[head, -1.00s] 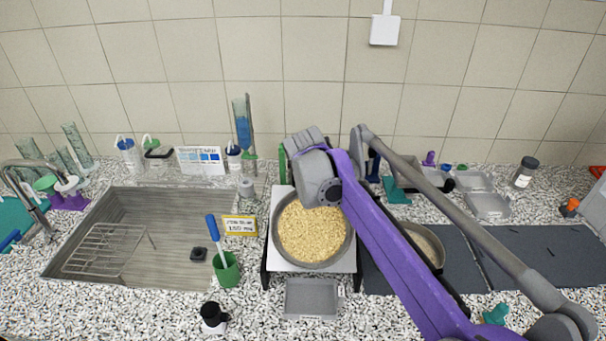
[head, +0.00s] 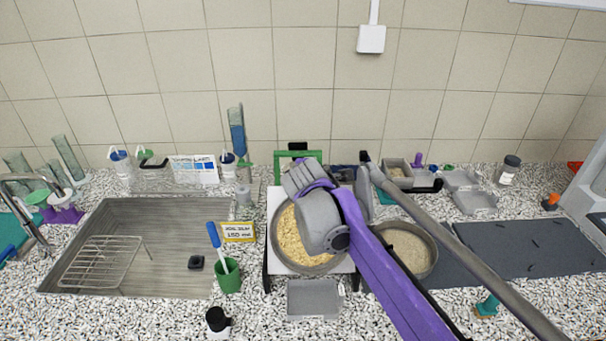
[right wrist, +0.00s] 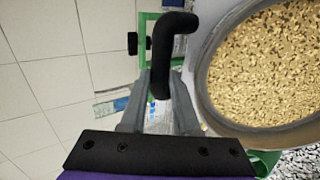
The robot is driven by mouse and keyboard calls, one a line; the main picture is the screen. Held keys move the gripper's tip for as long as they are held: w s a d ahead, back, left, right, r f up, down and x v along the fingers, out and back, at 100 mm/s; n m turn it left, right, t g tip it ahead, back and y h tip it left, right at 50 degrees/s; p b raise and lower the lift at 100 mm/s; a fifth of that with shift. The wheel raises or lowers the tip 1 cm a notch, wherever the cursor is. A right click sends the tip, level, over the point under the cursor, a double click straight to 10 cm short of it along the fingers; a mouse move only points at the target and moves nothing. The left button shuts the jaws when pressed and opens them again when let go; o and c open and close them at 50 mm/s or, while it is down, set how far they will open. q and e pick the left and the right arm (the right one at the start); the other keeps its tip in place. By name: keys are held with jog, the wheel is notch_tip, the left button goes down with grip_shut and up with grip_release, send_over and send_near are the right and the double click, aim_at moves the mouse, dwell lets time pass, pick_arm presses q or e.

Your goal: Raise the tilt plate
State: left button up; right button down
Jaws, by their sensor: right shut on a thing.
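The white tilt plate (head: 281,260) stands at the middle of the counter and carries a round grey sieve pan (head: 320,268) of pale yellow grains. The pan also shows at the right of the right wrist view (right wrist: 205,100). My right gripper (right wrist: 161,82) is shut on a bent black handle (right wrist: 163,45). Where the handle joins the plate is hidden. In the head view my right wrist covers the upper right of the pan and hides the fingertips. My left gripper is not in view.
A green frame (head: 318,157) stands behind the plate. A sink (head: 170,215) lies left, with a green cup (head: 228,277) and a yellow sign (head: 238,232) between. A grey tray (head: 313,300) lies in front. A second sieve pan (head: 432,262) is on the right, partly behind my arm.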

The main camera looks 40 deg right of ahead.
jog(key=shift+r, duration=0.1)
jog(key=c, duration=1)
grip_release()
jog(key=shift+o, duration=0.3)
jog(key=shift+a, duration=0.1)
jog(key=shift+s, duration=0.1)
jog(key=shift+r, duration=0.1)
jog(key=v, duration=1.1)
